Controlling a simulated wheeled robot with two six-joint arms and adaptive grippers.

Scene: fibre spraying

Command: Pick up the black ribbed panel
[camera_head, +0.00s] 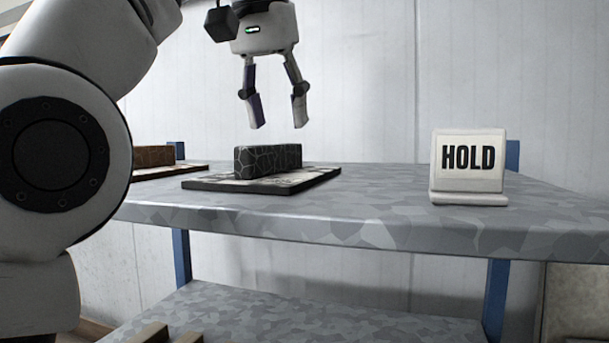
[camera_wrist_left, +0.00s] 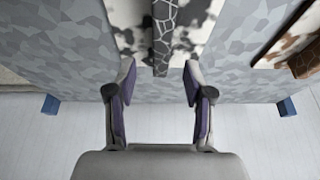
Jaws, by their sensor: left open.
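The black panel (camera_head: 267,159) stands upright on edge on a spotted board (camera_head: 312,179) on the table. Its face shows a pale net of lines; I cannot make out clear ribs. My left gripper (camera_head: 279,128) is open, pointing down, a little above the panel and apart from it. In the left wrist view the panel (camera_wrist_left: 165,40) runs up from between the open fingers (camera_wrist_left: 158,72), with the spotted board (camera_wrist_left: 208,38) around it. My right gripper is not in view.
A white HOLD sign (camera_head: 468,165) stands on the grey table (camera_head: 390,206) at the right. A brown block (camera_head: 153,155) on another board stands at the left, partly behind my arm. A lower shelf (camera_head: 290,315) lies below. The tabletop between board and sign is clear.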

